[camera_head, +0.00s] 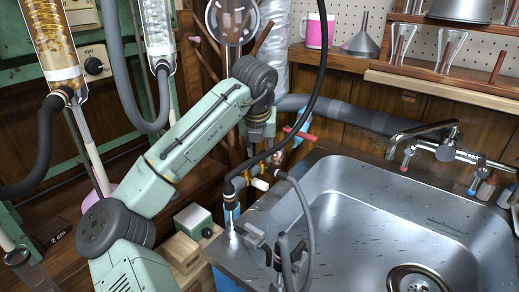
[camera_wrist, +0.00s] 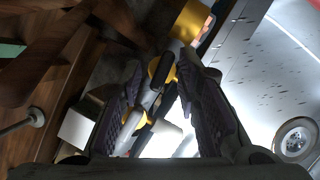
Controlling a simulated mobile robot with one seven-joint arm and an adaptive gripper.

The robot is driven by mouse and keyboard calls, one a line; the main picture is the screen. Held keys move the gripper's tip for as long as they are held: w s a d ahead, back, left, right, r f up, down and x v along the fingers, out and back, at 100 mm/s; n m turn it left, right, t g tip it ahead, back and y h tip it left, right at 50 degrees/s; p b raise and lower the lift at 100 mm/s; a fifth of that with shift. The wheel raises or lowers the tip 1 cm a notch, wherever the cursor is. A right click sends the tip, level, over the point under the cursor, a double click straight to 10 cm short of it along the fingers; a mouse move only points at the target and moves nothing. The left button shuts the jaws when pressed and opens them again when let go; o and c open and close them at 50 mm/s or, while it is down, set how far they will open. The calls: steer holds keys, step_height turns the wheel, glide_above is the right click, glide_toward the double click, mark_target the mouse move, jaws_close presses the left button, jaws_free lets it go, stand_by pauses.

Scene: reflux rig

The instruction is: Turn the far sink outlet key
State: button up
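My gripper (camera_wrist: 164,108) is open in the wrist view, with its dark ridged pads on either side of a slim fitting with white, black and brass parts (camera_wrist: 152,95). I cannot tell whether either pad touches it. In the head view, a dark outlet fitting with a brass key (camera_head: 260,184) stands at the sink's left rim. A red handle (camera_head: 298,134) shows behind it. My gripper is mostly hidden there, below my green arm and among the dark hoses. Which fitting part is the far outlet key is unclear.
The steel sink (camera_head: 372,215) fills the right, with its drain (camera_head: 416,279) and a chrome tap (camera_head: 422,132). A black hose (camera_head: 317,75) hangs over the fitting, and a grey hose (camera_head: 306,215) loops down beside it. A small green-topped box (camera_head: 193,219) stands left of the sink.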

jaws_close()
